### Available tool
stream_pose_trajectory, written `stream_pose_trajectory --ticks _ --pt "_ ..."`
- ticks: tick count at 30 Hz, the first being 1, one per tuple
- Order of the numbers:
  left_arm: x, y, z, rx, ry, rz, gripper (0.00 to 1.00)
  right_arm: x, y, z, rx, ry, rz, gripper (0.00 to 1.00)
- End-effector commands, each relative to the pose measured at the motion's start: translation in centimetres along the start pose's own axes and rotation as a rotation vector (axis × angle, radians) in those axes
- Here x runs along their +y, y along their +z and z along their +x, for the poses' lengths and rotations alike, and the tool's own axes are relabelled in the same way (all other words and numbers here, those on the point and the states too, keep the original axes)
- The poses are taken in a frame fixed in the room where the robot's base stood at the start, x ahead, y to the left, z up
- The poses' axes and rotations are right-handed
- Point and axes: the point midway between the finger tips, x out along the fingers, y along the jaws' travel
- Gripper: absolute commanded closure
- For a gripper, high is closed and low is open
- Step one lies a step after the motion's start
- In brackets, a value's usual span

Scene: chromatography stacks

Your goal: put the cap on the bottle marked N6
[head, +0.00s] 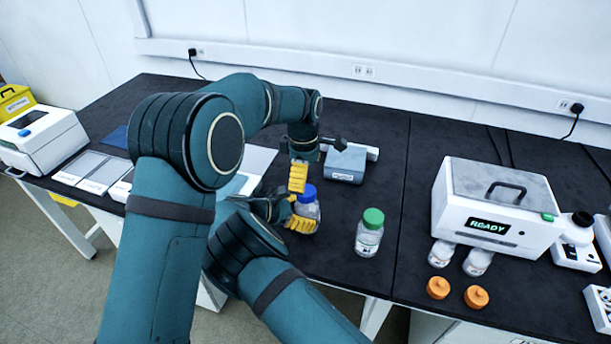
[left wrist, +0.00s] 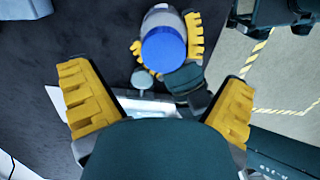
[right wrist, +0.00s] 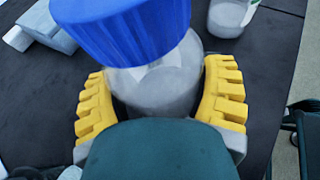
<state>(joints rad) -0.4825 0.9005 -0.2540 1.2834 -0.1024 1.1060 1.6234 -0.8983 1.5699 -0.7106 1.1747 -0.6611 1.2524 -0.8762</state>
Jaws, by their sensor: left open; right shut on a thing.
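A clear bottle (head: 309,211) with a blue cap (head: 306,192) on its mouth stands upright between the yellow fingers of my right gripper (head: 296,214), which is shut on its body. The right wrist view shows the bottle (right wrist: 158,82) and the cap (right wrist: 128,28) close up. My left gripper (head: 298,178) is open and empty, close above the blue cap. In the left wrist view the cap (left wrist: 164,48) lies beyond the open fingers (left wrist: 160,105), not between them. I cannot read N6 on any bottle.
A green-capped bottle (head: 368,236) stands to the right. A grey-blue device (head: 345,164) sits behind. The black bench between is clear.

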Motion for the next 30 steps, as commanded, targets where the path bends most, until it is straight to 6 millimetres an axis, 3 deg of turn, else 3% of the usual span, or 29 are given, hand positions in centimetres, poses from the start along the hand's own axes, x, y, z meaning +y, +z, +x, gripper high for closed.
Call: stream_pose_trajectory --ticks 8,22,30 --pt "0.0 0.0 -0.7 0.0 0.002 0.0 0.0 0.0 0.1 0.0 -0.001 0.0 0.001 1.0" --pt "0.1 0.0 -9.3 0.0 0.005 -0.001 0.0 0.0 0.1 0.0 -0.001 0.0 0.001 1.0" --pt "0.0 0.0 -11.8 0.0 0.0 0.0 0.0 0.0 0.1 0.0 -0.001 0.0 0.001 1.0"
